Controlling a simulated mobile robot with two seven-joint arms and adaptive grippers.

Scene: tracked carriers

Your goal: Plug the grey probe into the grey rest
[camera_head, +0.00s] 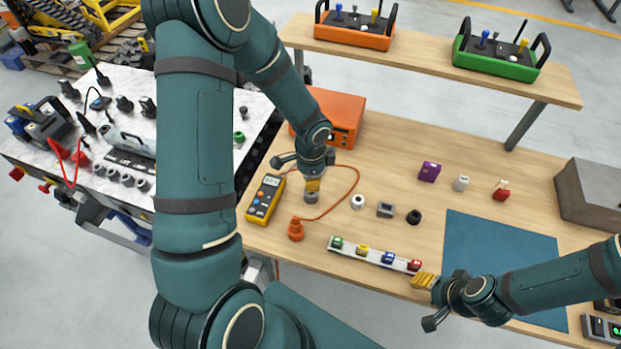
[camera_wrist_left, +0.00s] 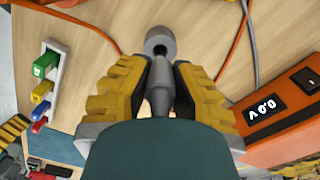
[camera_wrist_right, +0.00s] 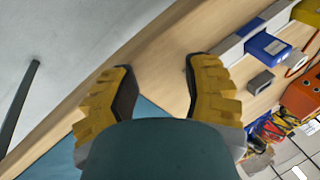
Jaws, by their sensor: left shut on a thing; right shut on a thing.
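My left gripper (camera_head: 313,184) is shut on the grey probe (camera_wrist_left: 159,92), which shows between its yellow fingers in the left wrist view. The grey rest (camera_head: 311,197), a short round cylinder, stands on the table just below these fingers. In the left wrist view the rest (camera_wrist_left: 160,36) shows a dark hole, with the probe's narrow tip in line with it. I cannot tell whether the tip is inside the hole. My right gripper (camera_head: 425,281) is low by the table's front edge, beside the rail's right end. Its fingers look apart in the right wrist view, with no held thing visible.
A yellow multimeter (camera_head: 265,199) lies left of the rest, with an orange lead running to an orange holder (camera_head: 296,230). A white rail (camera_head: 348,250) carries several coloured blocks. An orange box (camera_head: 338,110) stands behind. A blue mat (camera_head: 500,250) lies at the right.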

